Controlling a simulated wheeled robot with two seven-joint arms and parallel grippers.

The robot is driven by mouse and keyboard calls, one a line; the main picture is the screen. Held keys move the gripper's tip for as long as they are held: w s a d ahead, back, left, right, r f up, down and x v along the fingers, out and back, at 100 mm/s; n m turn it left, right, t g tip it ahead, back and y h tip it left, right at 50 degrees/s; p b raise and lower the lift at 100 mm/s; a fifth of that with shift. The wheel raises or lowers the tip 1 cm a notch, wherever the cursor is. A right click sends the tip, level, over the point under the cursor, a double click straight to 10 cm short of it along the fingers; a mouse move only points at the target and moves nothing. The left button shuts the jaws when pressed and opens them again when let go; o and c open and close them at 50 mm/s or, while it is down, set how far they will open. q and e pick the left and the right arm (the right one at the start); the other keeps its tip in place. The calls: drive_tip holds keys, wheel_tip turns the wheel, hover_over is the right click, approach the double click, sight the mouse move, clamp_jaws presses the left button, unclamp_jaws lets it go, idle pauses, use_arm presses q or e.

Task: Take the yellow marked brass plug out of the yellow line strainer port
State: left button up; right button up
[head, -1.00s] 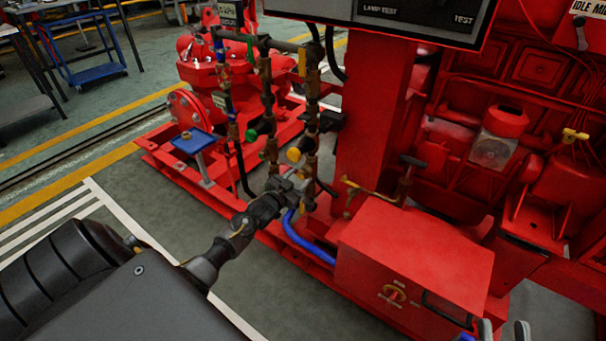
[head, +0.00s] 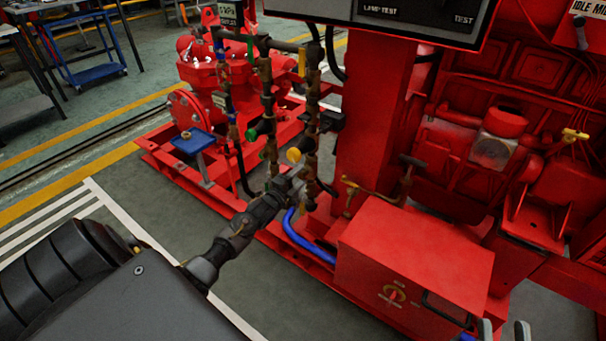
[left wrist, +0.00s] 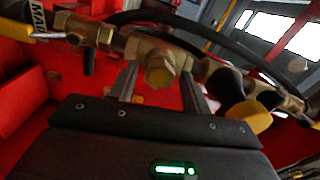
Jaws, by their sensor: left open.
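In the left wrist view a brass hex plug (left wrist: 160,73) with a yellowish face sits in the brass strainer body (left wrist: 148,48). My left gripper (left wrist: 161,88) is open, with one finger on each side of the plug. A gap shows between the plug and each finger, and I cannot see contact. In the head view my left gripper (head: 294,184) is at the lower end of the brass pipework, and it hides the plug. My right gripper (head: 504,331) shows only its two grey fingertips at the bottom edge, apart and with nothing seen between them.
A yellow round cap (left wrist: 249,118) with a black part is close to the right of my left fingers. A blue hose (head: 300,238) runs below the gripper. A red box (head: 415,255) stands to the right. Grey floor (head: 165,215) is clear at the left.

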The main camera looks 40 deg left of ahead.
use_arm(q)
drive_tip(key=shift+m, duration=0.7)
clamp_jaws()
drive_tip(key=shift+f, duration=0.1)
idle(0.4)
